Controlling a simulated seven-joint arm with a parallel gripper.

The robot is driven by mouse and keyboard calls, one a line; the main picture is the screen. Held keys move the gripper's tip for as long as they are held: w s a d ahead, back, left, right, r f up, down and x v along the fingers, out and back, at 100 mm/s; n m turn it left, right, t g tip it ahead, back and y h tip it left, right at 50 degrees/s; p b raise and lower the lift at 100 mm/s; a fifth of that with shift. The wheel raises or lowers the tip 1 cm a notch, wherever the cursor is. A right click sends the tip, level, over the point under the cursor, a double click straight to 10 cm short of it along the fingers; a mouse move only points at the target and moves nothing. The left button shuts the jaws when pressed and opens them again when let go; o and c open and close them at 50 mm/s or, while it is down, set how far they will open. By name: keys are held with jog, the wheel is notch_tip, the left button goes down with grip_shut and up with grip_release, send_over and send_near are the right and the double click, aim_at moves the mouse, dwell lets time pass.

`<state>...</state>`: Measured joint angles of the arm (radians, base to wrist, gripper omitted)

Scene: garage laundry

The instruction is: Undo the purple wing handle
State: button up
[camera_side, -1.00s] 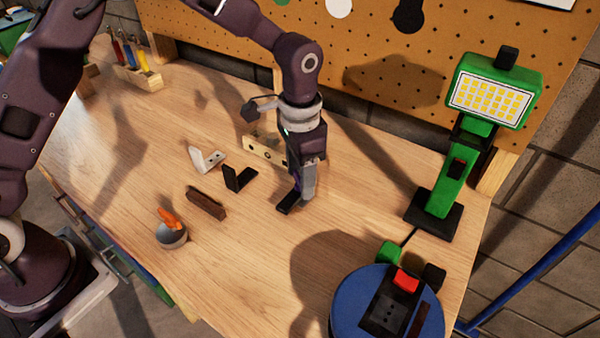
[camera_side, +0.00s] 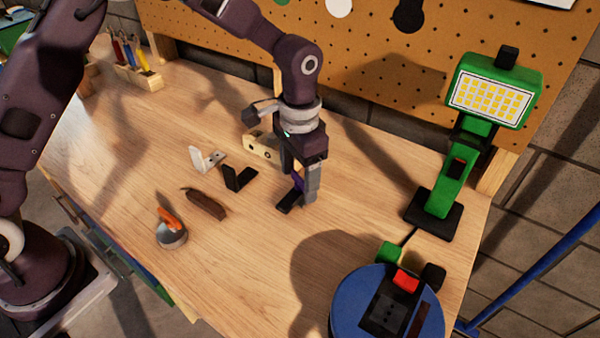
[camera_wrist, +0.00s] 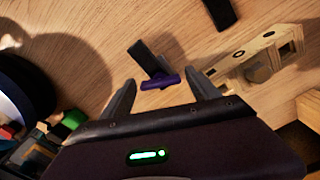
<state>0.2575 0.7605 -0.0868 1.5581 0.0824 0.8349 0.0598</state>
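The purple wing handle (camera_wrist: 160,83) is a short bar on a black bracket (camera_wrist: 148,58) on the wooden bench. In the side view the purple handle (camera_side: 298,184) is partly covered by a finger, above the black foot of the bracket (camera_side: 290,204). My gripper (camera_wrist: 162,78) points down over it. Its fingers are spread to either side of the handle, with a visible gap at both ends in the wrist view. In the side view my gripper (camera_side: 303,188) has its fingertips low, close to the bench.
A wooden block (camera_side: 262,147) stands behind. A green lamp (camera_side: 440,198) and blue drum (camera_side: 350,300) are right.

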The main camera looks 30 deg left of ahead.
aim_at(300, 178)
notch_tip(300, 178, up, 7)
jog(key=shift+r, duration=0.15)
dwell(0.4)
